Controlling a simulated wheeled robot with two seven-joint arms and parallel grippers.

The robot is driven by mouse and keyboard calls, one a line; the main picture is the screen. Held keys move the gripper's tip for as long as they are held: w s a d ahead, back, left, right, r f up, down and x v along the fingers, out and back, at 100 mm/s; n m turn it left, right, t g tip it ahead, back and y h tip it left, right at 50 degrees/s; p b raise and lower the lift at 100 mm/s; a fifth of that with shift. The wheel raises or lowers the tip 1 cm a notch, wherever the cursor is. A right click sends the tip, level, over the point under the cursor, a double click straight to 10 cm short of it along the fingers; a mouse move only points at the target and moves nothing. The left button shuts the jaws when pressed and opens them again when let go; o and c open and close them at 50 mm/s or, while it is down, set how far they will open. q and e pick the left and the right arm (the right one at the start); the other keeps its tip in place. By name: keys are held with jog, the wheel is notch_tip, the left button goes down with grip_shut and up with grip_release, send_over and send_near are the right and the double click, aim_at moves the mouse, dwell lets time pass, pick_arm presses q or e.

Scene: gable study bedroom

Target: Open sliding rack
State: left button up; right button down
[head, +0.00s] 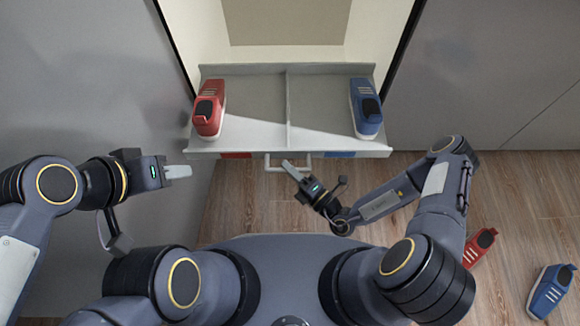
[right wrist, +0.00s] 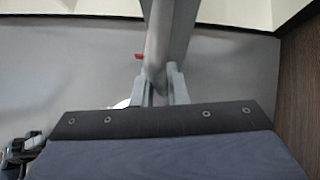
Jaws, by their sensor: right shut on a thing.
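The sliding rack (head: 262,132) is a grey tray with a middle divider, sitting low at the front of an open cabinet. A red shoe (head: 208,108) lies in its left section and a blue shoe (head: 366,108) in its right section. A pale bar handle (head: 272,166) sticks out from the middle of the front edge. My right gripper (head: 289,166) is at this handle and shut on it; in the right wrist view its fingers (right wrist: 160,88) close around the grey bar (right wrist: 158,50). My left gripper (head: 188,171) is empty, left of the rack; its finger gap is not visible.
A red shoe (head: 480,247) and a blue shoe (head: 549,290) stand on the wooden floor at the lower right, beside my right arm. Grey panels flank the cabinet (head: 285,22) on both sides. Red and blue labels mark the rack's front edge. Bare floor (head: 255,215) shows below the handle.

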jog(key=c, duration=1.5)
grip_release()
jog(key=shift+o, duration=0.2)
jog(key=p+v, duration=0.1)
jog(key=v, duration=0.7)
jog(key=shift+w, duration=0.1)
